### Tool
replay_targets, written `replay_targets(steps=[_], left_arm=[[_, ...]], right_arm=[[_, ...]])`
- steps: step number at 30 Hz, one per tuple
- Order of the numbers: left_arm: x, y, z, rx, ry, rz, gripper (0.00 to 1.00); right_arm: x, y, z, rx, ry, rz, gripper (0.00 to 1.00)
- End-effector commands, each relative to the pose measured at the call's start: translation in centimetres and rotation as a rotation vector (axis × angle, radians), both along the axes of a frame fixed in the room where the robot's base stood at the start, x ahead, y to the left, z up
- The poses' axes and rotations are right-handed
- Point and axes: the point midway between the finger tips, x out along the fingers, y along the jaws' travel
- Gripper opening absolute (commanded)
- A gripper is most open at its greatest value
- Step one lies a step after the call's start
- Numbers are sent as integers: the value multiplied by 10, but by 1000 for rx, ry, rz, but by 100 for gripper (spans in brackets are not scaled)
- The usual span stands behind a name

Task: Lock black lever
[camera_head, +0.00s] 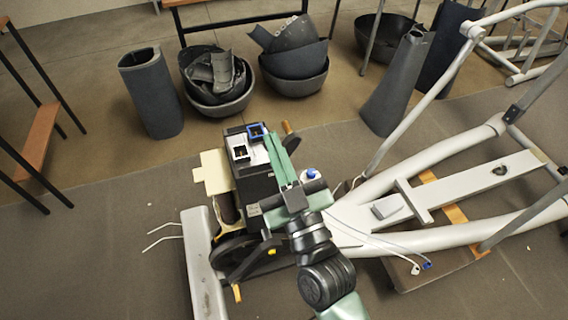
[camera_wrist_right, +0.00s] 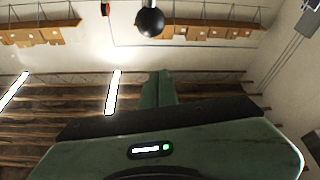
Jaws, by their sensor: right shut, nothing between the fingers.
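The elliptical machine's dark drive housing (camera_head: 258,184) stands in the middle of the head view. My right gripper (camera_head: 270,141) reaches in from below, with long green fingers shut and empty, close beside the housing top. It also shows in the right wrist view (camera_wrist_right: 158,78). A round black knob (camera_wrist_right: 150,22) is beyond the fingertips there, apart from them; I cannot tell whether it belongs to the black lever. No black lever is clearly visible in the head view. My left gripper is out of view.
The machine's pale frame tubes (camera_head: 440,155) spread to the right. A black crank arm (camera_head: 250,265) lies left of my right arm. Bins of dark scrap (camera_head: 215,80) and curved grey panels (camera_head: 398,85) stand behind. Open floor lies at left.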

Motion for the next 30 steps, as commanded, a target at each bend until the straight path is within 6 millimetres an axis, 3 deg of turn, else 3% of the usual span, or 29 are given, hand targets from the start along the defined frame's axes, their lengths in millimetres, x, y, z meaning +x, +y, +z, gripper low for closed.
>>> replay_targets(steps=[1, 5, 6, 12, 26, 30], left_arm=[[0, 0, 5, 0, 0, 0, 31], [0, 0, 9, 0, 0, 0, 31], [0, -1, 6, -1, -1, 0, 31], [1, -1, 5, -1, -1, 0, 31], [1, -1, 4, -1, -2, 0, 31], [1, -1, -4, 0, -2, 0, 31]], right_arm=[[11, 4, 9, 3, -5, 0, 0], [31, 11, 12, 0, -1, 1, 0], [30, 9, -2, -6, 4, 3, 0], [31, 4, -23, -2, 2, 1, 0], [31, 2, -29, 0, 0, -1, 0], [31, 3, -46, -3, 4, 1, 0]])
